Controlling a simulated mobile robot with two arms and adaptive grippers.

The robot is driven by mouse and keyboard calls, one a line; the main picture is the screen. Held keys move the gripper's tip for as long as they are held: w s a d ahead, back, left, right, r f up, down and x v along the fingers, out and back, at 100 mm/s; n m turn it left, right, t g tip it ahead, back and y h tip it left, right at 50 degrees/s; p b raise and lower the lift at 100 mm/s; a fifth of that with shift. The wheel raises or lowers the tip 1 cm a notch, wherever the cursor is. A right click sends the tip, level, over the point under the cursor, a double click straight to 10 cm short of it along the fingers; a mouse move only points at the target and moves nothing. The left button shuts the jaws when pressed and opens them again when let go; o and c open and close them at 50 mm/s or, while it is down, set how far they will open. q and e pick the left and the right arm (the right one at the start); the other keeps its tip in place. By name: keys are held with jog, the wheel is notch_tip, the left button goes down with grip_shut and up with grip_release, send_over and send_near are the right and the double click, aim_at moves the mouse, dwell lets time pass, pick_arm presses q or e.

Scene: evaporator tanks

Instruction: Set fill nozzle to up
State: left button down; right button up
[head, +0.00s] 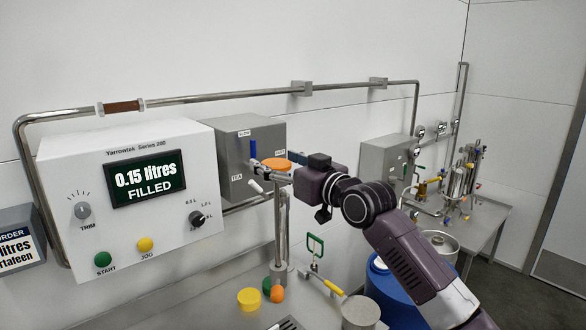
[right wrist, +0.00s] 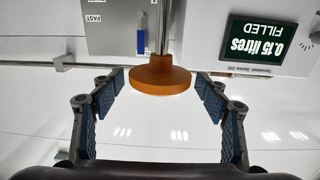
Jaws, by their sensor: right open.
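The likely fill nozzle is an upright steel tube (head: 281,225) with an orange round collar (head: 277,163), in front of the grey box. In the right wrist view, which is upside down, the orange collar (right wrist: 158,78) lies ahead of and between the parted blue-padded fingers, with clear gaps on both sides. The steel tube (right wrist: 163,28) also shows there. My right gripper (head: 268,173) is at about collar height in the head view, reaching in from the right. It is open and empty. No nozzle position mark is readable. My left gripper is out of view.
The white control panel (head: 135,210) reads "0.15 litres FILLED". The grey box (head: 232,150) has a blue lever (right wrist: 141,43) near a FAST label. A steel pipe (head: 240,97) runs along the wall.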

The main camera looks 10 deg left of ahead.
jog(key=v, duration=1.1)
jog(key=shift+s+d, duration=0.2)
jog(key=shift+d, duration=0.05)
jog(key=shift+r, duration=0.1)
